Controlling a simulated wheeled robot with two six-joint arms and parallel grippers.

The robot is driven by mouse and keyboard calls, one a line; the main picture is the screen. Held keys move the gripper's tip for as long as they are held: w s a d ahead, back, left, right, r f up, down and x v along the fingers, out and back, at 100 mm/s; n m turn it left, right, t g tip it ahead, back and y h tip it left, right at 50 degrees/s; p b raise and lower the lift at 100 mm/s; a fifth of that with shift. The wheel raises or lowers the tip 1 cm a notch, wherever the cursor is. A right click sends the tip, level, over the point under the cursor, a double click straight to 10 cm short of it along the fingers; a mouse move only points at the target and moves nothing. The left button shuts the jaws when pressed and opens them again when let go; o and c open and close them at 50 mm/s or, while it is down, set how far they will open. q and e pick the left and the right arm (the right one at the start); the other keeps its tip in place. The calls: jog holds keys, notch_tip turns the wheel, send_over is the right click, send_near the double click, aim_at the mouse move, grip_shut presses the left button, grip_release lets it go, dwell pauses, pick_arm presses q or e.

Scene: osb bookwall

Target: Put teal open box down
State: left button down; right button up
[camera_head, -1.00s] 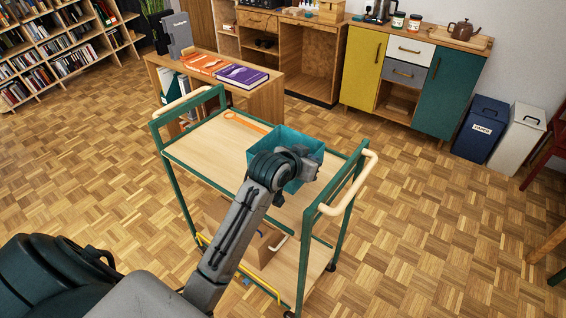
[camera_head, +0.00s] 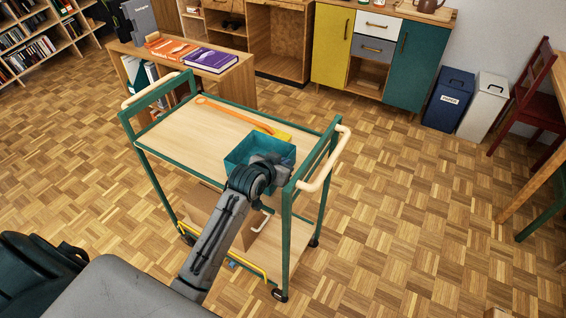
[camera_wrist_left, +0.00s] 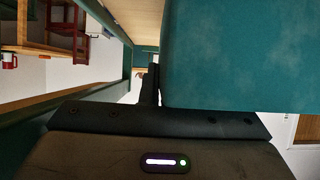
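The teal open box (camera_head: 243,151) is over the near right part of the trolley's wooden top (camera_head: 185,132). I cannot tell whether its bottom touches the top. My left gripper (camera_head: 274,162) is at the box's near right side, its fingers mostly hidden by the wrist. In the left wrist view the box (camera_wrist_left: 240,55) fills the upper right, and a dark finger (camera_wrist_left: 153,84) lies close along its side. The gripper appears shut on the box wall. My right gripper is not in view.
An orange long-handled tool (camera_head: 230,114) and a yellow item (camera_head: 281,134) lie behind the box on the trolley. A cream handle (camera_head: 326,160) is close right of my gripper. The trolley top's left part is clear. A desk with books (camera_head: 211,59) stands behind.

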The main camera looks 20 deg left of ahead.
pick_arm(q)
jog(key=c, duration=1.7)
grip_release()
jog(key=v, duration=1.2)
jog(key=shift+b, duration=0.4)
